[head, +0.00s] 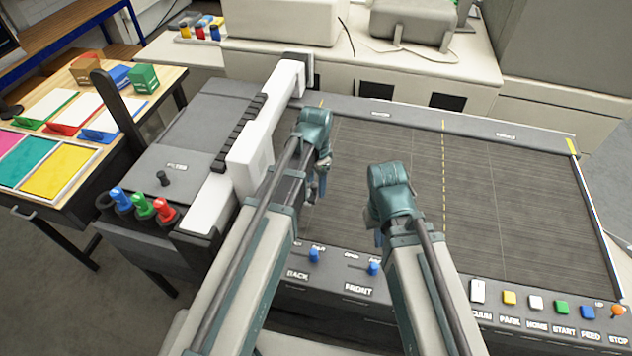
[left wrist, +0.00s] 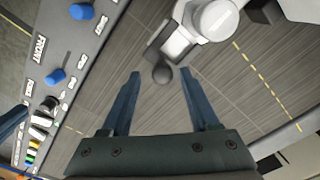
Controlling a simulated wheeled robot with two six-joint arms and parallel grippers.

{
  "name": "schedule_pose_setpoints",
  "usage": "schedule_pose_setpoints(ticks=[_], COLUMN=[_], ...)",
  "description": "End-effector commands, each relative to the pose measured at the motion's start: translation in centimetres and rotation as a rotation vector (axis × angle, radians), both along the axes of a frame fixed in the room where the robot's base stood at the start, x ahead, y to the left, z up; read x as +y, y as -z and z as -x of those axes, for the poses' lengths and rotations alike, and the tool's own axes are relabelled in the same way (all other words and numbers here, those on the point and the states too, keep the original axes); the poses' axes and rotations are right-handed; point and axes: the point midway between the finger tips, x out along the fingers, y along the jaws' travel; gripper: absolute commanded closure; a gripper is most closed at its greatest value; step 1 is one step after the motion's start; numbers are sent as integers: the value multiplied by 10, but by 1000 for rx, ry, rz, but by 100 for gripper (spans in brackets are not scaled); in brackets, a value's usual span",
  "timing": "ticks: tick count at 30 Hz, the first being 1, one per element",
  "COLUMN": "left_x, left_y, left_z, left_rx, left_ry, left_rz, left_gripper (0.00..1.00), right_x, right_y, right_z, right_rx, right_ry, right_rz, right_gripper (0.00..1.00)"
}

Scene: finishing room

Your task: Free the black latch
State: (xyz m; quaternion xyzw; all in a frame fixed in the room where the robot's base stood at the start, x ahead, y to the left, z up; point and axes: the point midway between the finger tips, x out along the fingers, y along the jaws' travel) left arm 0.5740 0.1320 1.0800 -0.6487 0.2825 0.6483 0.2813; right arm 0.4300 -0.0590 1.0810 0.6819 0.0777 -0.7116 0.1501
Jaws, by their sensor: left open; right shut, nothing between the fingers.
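The black latch (left wrist: 162,73) shows in the left wrist view as a dark lever with a round knob, beside a pale cylindrical tool head (left wrist: 214,18). My left gripper (left wrist: 159,73) is open, with its fingertips on either side of the knob in that view. I cannot tell whether they touch it. In the head view, my left gripper (head: 322,183) is over the cutting bed next to the white gantry (head: 250,155), and the latch is hidden there. My right gripper (head: 379,236) is shut and empty over the bed's front part.
The dark cutting bed (head: 520,205) is bare to the right. Blue switches marked BACK (head: 314,255) and FRONT (head: 374,268) stand on its front edge, with several coloured buttons further right. Blue, green and red tool holders (head: 143,207) stand at the left. A side table (head: 95,130) holds coloured sheets.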

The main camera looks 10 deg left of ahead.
Motion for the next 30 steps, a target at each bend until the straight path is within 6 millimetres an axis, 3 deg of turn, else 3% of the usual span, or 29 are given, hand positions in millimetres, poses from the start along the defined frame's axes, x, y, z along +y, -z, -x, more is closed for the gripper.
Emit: schedule_pose_setpoints(ticks=[11,30], left_x=[1,0], left_y=[-20,-112], left_z=[0,0], left_rx=[0,0], left_ry=[0,0], left_rz=[-1,0], left_gripper=[39,39], right_x=[0,0], right_y=[-20,-112], right_z=[0,1], right_rx=[0,3], right_ry=[3,5], right_rz=[-1,-1], right_gripper=[100,100])
